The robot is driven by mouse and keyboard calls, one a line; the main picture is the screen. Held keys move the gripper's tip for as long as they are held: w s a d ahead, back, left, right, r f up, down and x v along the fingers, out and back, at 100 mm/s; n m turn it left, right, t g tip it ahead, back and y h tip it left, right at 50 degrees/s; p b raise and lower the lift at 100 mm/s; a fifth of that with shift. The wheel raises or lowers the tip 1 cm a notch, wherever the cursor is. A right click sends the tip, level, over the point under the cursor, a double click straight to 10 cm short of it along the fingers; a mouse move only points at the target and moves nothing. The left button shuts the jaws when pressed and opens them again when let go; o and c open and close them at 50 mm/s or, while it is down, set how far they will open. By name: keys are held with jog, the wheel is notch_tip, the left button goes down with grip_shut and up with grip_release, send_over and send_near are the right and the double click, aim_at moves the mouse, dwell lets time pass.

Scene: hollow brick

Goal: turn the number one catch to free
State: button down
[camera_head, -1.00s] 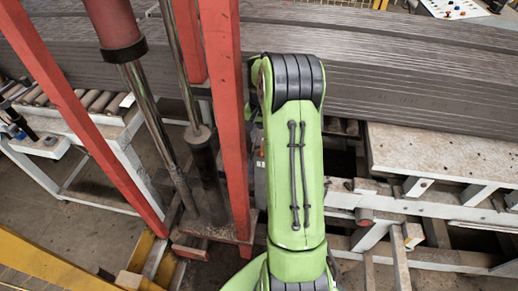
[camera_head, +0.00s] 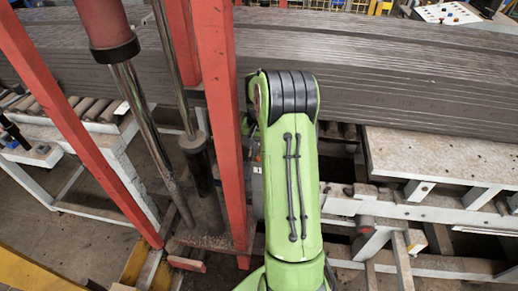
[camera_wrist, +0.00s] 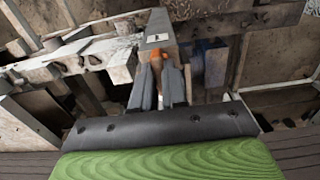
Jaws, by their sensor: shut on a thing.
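An orange catch handle (camera_wrist: 154,57) stands between the two grey fingers of my gripper (camera_wrist: 157,82) in the wrist view. The fingers are shut on it, one on each side, and they cover its lower part. Just beyond it is a pale grey bracket (camera_wrist: 159,18) with a small white label (camera_wrist: 157,38); its mark is too small to read. In the head view my green arm hides the gripper and the catch. A small white plate marked 1 (camera_head: 258,169) shows there between the red post and my arm.
A red post (camera_head: 222,130) stands close left of my arm, with hydraulic cylinders (camera_head: 135,90) beyond it. A long stack of grey boards (camera_head: 400,75) lies behind. A white frame with a tabletop (camera_head: 440,157) stands at the right.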

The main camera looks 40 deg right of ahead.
jog(key=shift+n, duration=0.3)
jog(key=n, duration=0.3)
jog(key=shift+n+b, duration=0.3)
jog(key=n, duration=0.4)
jog(key=shift+n+b, duration=0.3)
jog(key=shift+b, duration=0.05)
jog(key=n+b, duration=0.1)
jog(key=n, duration=0.3)
jog(key=shift+n, duration=0.3)
jog(key=shift+n+b, duration=0.5)
jog(key=shift+n, duration=1.7)
jog(key=c, duration=1.2)
grip_release()
jog(key=shift+o, duration=0.2)
